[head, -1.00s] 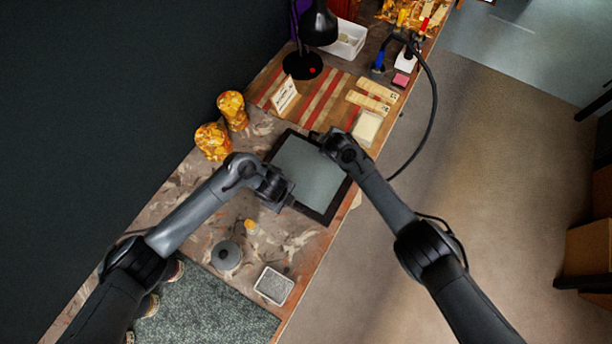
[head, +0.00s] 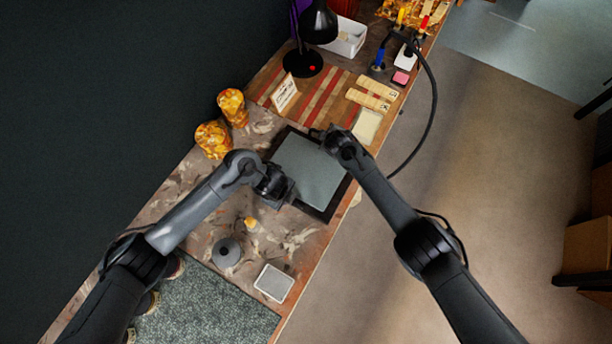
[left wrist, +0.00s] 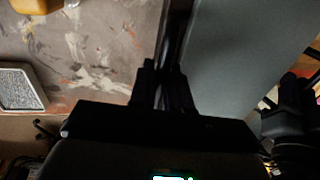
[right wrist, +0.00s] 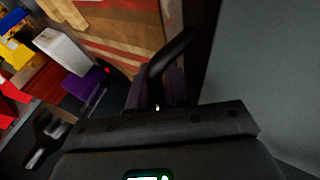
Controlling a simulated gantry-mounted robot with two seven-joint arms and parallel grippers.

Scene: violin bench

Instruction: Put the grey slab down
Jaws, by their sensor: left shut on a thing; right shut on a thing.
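The grey slab (head: 312,172) is a flat rectangle over a black rectangular base (head: 324,214) on the bench. It sits off-centre against the base and looks slightly raised, but the gap is hard to judge. My left gripper (head: 286,194) is at the slab's lower-left edge, shut on its dark edge part; the slab (left wrist: 230,65) fills the right of the left wrist view. My right gripper (head: 325,141) is at the opposite, upper edge, shut on a dark curved handle (right wrist: 174,52) beside the slab (right wrist: 275,75). The fingertips are partly hidden in shadow.
Two amber lumps (head: 213,138) stand left of the slab. A striped board (head: 315,98) and a pale block (head: 367,126) lie beyond it. A grey round pot (head: 227,251), a small framed tile (head: 274,283) and a green mat (head: 210,308) are nearer. A black lamp (head: 304,62) stands behind.

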